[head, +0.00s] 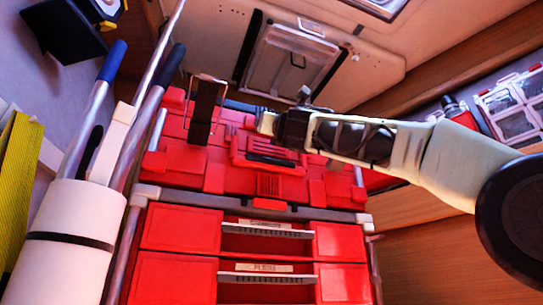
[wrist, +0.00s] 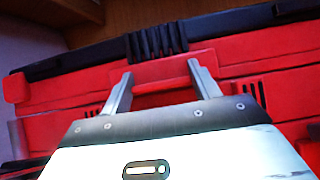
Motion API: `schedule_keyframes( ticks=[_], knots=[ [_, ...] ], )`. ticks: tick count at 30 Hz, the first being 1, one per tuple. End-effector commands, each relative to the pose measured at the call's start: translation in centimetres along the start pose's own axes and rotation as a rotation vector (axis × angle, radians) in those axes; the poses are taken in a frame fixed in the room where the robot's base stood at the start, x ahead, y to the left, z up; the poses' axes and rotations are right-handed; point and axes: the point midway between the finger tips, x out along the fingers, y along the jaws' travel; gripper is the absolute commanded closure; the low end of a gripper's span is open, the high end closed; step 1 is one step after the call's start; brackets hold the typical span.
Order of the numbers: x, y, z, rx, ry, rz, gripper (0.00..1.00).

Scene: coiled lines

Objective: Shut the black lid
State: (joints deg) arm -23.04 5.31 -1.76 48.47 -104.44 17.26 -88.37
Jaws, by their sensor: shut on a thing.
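A red tool case (head: 215,165) lies on top of the red drawer stack. In the wrist view, a black strip with a ridged middle (wrist: 158,42) runs along the far edge of the red case. I cannot tell for sure which part is the black lid. My gripper (head: 265,123) reaches in from the right over the case, and its tips show in the wrist view (wrist: 160,68). Its two metal fingers stand on either side of a red handle-like part (wrist: 163,87) and are shut on it. My gripper's body hides the near part of the case in the wrist view.
A black strap in a metal frame (head: 204,108) stands up at the case's left. Red drawers (head: 180,229) are below. A white cylinder (head: 68,245) holding long tools stands at the left. A clear-lidded organizer (head: 513,106) is at the right. A wall with a hatch (head: 290,62) closes the back.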

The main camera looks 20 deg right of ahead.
Motion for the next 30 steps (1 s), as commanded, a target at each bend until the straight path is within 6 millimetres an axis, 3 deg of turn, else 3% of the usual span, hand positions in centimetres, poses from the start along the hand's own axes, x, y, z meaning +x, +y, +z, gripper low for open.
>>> schedule_keyframes(
  ticks=[1, 2, 3, 5, 6, 30],
  knots=[
    [0.09, 0.41, -1.38, -0.001, 0.019, 0.006, 0.8],
    [0.1, 0.41, -1.38, -0.001, 0.019, 0.006, 0.79],
    [0.1, 0.4, -1.38, -0.001, 0.019, 0.006, 0.35],
    [0.1, 0.37, -1.37, -0.001, 0.019, 0.005, 0.19],
    [0.12, 0.34, -1.37, -0.002, 0.019, 0.004, 0.16],
    [0.14, 0.32, -0.91, -0.004, 0.014, 0.005, 0.16]
  ],
)
